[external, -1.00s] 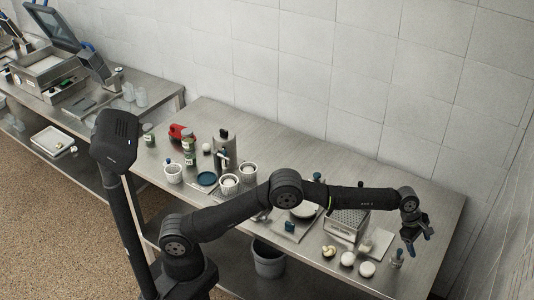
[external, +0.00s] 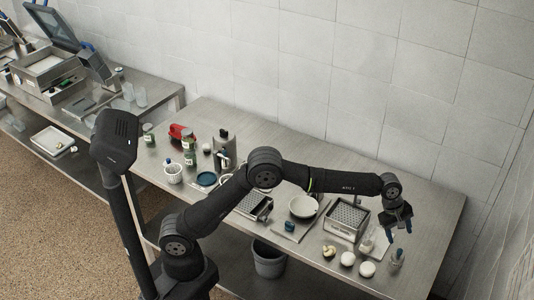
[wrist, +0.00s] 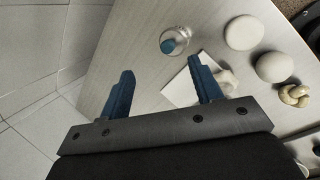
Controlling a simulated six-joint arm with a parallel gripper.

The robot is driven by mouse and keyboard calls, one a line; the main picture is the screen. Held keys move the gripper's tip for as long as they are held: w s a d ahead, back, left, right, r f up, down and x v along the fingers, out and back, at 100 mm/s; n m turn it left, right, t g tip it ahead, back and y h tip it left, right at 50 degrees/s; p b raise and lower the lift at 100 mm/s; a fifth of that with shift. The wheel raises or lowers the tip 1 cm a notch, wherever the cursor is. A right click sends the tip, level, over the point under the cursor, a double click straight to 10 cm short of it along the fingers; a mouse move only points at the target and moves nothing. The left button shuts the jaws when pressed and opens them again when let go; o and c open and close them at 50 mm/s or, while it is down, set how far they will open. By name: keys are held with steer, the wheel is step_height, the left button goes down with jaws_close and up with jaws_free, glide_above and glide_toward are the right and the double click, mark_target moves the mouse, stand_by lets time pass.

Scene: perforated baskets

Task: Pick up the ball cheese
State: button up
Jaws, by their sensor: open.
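My gripper (external: 400,233) is open and empty above the right end of the steel table, its blue fingers (wrist: 161,65) pointing down. Two pale round cheeses lie below and to its left in the external view, one at the left (external: 347,258) and one nearer the front edge (external: 367,269). They show at the upper right of the wrist view (wrist: 243,32), outside the fingers. A knotted cheese (external: 328,251) lies beside them and also shows in the wrist view (wrist: 295,95). A small white lump (wrist: 228,82) on a white board is partly hidden by the right finger. I cannot tell which is the ball cheese.
A clear container with a blue top (external: 396,258) stands near the right front edge. A perforated metal basket (external: 346,217) and a white bowl (external: 303,206) stand further left. The back right of the table (external: 430,205) is clear.

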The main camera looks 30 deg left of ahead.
mark_target(348, 255)
steer(key=s+a+r+m+y, duration=0.15)
steer(key=s+a+m, duration=0.3)
steer(key=a, duration=0.45)
steer(key=s+a+r+m, duration=0.25)
steer(key=s+a, duration=0.25)
steer(key=a, duration=0.3)
steer(key=shift+m+g, duration=0.3)
steer(key=shift+m, duration=0.2)
steer(key=x, duration=1.7)
steer(key=shift+w+a+f, duration=0.15)
steer(key=shift+a+f, duration=0.15)
steer(key=shift+f, duration=0.05)
steer(key=c, duration=0.8)
steer(key=shift+r, duration=0.1)
